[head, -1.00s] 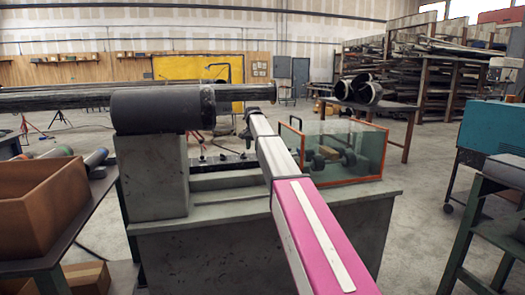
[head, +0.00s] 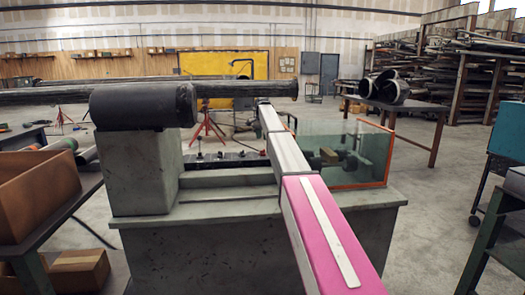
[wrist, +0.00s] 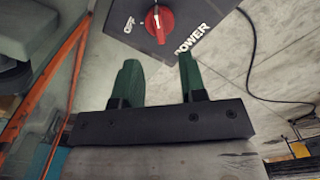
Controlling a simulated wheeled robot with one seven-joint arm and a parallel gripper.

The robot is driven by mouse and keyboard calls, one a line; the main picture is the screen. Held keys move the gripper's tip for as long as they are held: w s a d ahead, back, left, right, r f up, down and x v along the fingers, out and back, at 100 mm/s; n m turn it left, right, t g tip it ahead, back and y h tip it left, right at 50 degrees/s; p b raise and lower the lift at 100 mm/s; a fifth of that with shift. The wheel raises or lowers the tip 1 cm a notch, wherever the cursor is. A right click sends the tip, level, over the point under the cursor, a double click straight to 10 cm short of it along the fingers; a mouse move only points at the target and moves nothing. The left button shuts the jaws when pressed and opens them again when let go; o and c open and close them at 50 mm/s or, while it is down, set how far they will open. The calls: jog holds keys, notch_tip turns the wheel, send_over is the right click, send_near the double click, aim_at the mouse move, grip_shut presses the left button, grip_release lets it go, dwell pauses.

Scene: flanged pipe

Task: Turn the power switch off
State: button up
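In the wrist view, the power switch is a red rotary knob (wrist: 160,21) on a dark panel (wrist: 195,12) at the top edge. White lettering reads "OFF" to the knob's left and "POWER" to its lower right. A white mark shows on the knob, and the panel's upper part is cut off. My gripper (wrist: 158,58) has two green fingers, spread apart with nothing between them. The knob appears beyond the fingertips, roughly in line with the gap, with no visible contact. In the head view, my arm hides the gripper, and I cannot make out the switch.
A grey machine (head: 235,240) carries a long dark pipe (head: 240,90). A glass guard box with an orange frame (head: 388,155) stands right of my arm; its orange edge (wrist: 50,110) shows in the wrist view. A dark cable (wrist: 252,50) hangs right of the panel.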

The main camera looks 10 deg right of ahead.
aim_at(262, 153)
notch_tip(262, 153, down, 8)
jog(key=shift+r, duration=0.1)
grip_shut()
